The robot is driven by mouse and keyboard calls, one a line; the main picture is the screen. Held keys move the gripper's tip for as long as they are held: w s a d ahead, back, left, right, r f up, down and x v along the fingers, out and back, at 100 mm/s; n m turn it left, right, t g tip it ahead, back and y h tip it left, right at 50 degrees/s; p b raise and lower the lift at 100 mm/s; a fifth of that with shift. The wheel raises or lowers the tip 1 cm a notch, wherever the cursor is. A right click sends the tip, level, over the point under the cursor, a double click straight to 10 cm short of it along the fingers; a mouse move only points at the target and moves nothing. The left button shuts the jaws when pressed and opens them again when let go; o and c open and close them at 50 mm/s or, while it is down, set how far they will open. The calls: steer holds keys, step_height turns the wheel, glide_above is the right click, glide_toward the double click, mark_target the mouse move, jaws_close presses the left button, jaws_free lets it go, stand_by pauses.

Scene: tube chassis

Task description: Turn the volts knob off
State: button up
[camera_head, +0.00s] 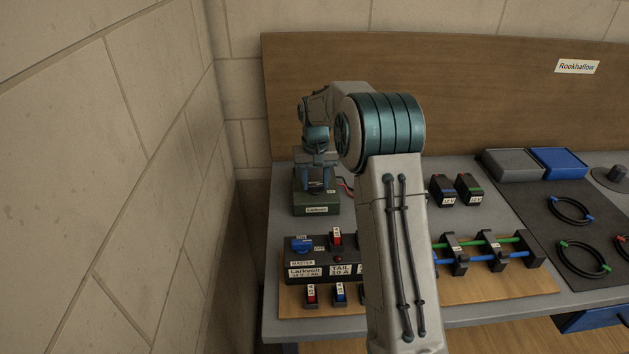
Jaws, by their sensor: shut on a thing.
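A dark green power box (317,202) with a white label reading roughly "Larkvolt" stands at the left end of the grey bench, near the wall. My gripper (316,187) points down at the top of this box, with one teal finger on each side. It is shut on a small dark knob there, which I take to be the volts knob. The fingers mostly hide the knob, so its pointer and setting cannot be read. My arm comes in from the right, above the box.
A dark switch panel (322,272) with a blue knob (302,244) and small switches sits in front of the box. Two small dark blocks (456,191), a rail rack (485,252) and a grey mat (510,212) with rings lie to the right. A stone wall is close on the left.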

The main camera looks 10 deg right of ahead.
steer(key=shift+w+r+m, duration=0.1)
steer(key=shift+r+m, duration=0.05)
steer(key=shift+m, duration=0.45)
steer(key=o, duration=1)
step_height(320, 180, up, 14)
steer(key=shift+f, duration=0.15)
